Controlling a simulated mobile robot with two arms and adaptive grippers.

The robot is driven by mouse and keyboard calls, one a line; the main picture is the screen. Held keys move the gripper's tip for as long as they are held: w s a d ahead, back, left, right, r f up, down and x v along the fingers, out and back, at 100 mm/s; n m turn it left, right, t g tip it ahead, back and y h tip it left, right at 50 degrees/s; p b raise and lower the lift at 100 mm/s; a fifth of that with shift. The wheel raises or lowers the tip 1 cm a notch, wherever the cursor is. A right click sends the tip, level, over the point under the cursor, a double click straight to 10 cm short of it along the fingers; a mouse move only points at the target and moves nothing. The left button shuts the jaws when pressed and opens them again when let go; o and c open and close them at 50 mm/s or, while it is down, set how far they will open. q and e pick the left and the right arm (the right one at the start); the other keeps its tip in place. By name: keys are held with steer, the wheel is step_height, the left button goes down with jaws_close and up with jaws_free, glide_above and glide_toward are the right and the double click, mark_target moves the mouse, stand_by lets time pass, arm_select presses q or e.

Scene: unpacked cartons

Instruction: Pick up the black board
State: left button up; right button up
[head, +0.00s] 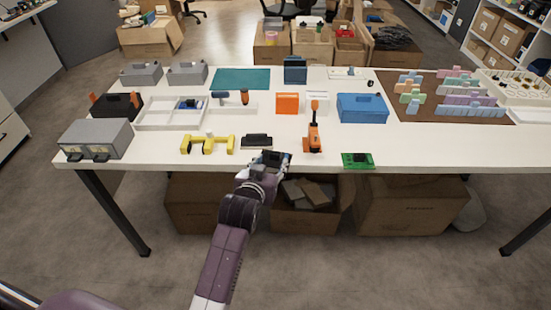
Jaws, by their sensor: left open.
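A small black board-like object (257,141) lies on the white table (300,155) near its front edge. My left gripper (272,158) is open, at the table's front edge, just in front of and slightly right of the black object. The gripper is small and dark here, so the gap between its fingers and any contact with the black object cannot be made out. My right gripper is not in view.
A yellow bracket-shaped part (207,145) lies left of the black object. An orange tool (313,135) stands to the right, and a green circuit board (358,160) lies at the front edge. Cartons (412,203) stand under the table.

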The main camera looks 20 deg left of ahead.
mark_target(274, 155)
arm_select(q)
steer(key=shift+x, duration=2.65)
steer(key=shift+a, duration=0.15)
steer(key=shift+r, duration=0.1)
jaws_close()
